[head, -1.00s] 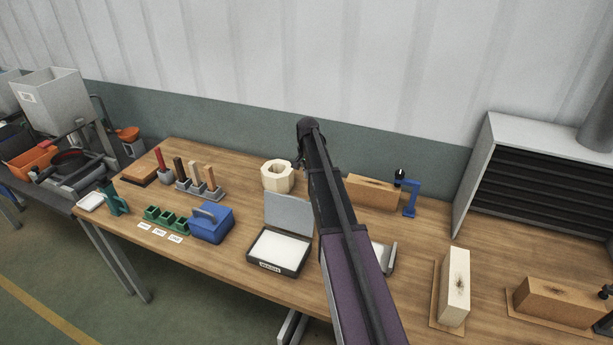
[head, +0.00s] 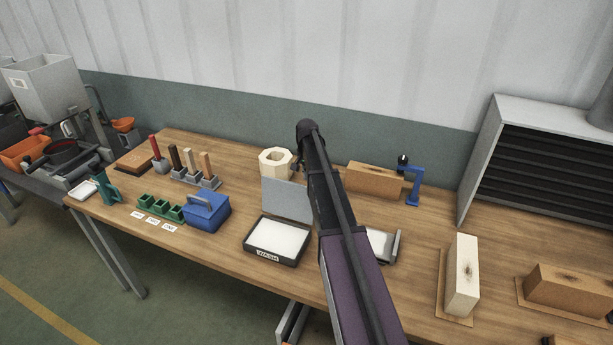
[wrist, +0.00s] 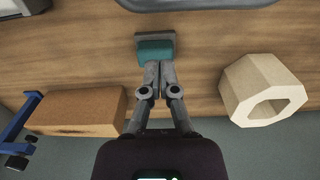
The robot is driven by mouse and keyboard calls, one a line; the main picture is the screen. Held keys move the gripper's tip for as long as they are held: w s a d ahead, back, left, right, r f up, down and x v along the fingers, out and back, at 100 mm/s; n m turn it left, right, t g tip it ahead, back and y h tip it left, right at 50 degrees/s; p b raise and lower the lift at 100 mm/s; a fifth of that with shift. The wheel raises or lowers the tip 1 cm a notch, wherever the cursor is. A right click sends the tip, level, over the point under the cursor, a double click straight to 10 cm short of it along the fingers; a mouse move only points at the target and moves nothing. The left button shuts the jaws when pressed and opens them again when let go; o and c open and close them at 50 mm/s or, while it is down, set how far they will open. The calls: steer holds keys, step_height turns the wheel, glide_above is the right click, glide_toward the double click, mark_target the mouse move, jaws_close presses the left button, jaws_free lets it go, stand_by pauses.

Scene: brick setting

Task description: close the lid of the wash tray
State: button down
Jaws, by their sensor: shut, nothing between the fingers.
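The wash tray (head: 250,254) is a black shallow box with a white inside and a WASH label on its front, near the bench's front edge in the head view. Its grey lid (head: 286,199) stands open at the back, leaning slightly backward. A grey edge at the top of the wrist view (wrist: 195,3) may be this lid. My gripper (wrist: 159,66) is shut and empty, between the octagonal pot and the brown brick. Its fingertips are at a teal block with a grey top; contact is unclear. In the head view my arm mostly hides the gripper.
The octagonal pot (head: 268,163) and brown brick (head: 372,182) stand behind the tray. The teal block (wrist: 155,50) shows only in the wrist view. A blue box (head: 207,213) is left of the tray, another tray (head: 394,246) right. Bench in front is narrow.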

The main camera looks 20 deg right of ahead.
mark_target(291, 196)
steer(key=shift+s+a+r+p, duration=0.2)
steer(key=shift+s+a+p, duration=0.25)
steer(key=shift+s+a, duration=0.9)
steer(key=shift+a, duration=0.1)
steer(key=shift+s+a+r, duration=0.15)
steer(key=shift+a, duration=0.05)
